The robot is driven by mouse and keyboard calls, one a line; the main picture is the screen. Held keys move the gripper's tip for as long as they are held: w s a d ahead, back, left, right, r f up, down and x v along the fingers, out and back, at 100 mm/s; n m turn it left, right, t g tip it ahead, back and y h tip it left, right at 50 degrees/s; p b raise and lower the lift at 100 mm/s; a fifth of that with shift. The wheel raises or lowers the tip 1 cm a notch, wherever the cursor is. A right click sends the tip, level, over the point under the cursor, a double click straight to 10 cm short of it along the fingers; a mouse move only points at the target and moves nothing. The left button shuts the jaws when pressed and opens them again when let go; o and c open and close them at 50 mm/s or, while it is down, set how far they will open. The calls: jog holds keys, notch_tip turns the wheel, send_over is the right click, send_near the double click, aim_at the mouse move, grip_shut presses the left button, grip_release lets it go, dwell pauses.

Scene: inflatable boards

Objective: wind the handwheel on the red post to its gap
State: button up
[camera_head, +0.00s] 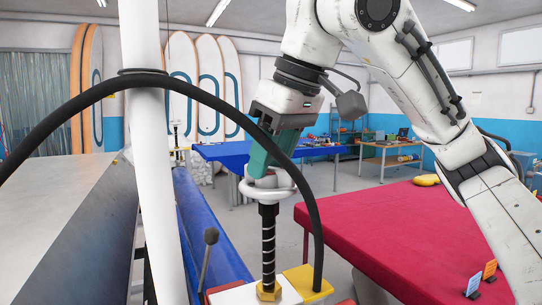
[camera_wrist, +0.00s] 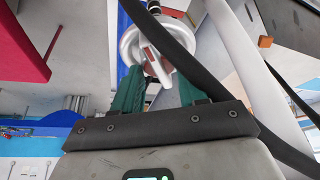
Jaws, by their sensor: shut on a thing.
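The handwheel (camera_head: 289,186) is a pale ring on top of a black threaded spindle (camera_head: 268,235) with a brass nut at its foot. The spindle stands on a block with red, white and yellow faces (camera_head: 300,277), cut off by the bottom edge of the head view. In the wrist view my gripper (camera_wrist: 162,76) is at the handwheel (camera_wrist: 128,45), where a white piece with a red mark shows between the fingers. I cannot make out the gap.
A black hose (camera_head: 222,103) arches close in front of my gripper and comes down beside the block. A white upright pole (camera_head: 150,170) stands at left. A red-covered table (camera_head: 370,225) is at right.

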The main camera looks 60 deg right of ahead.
jog(key=shift+r, duration=0.1)
jog(key=o, duration=1)
jog(key=shift+o, duration=0.2)
jog(key=b+v, duration=0.1)
jog(key=v, duration=0.9)
jog(key=shift+r, duration=0.3)
jog(key=shift+o, duration=0.3)
jog(key=shift+s, duration=0.1)
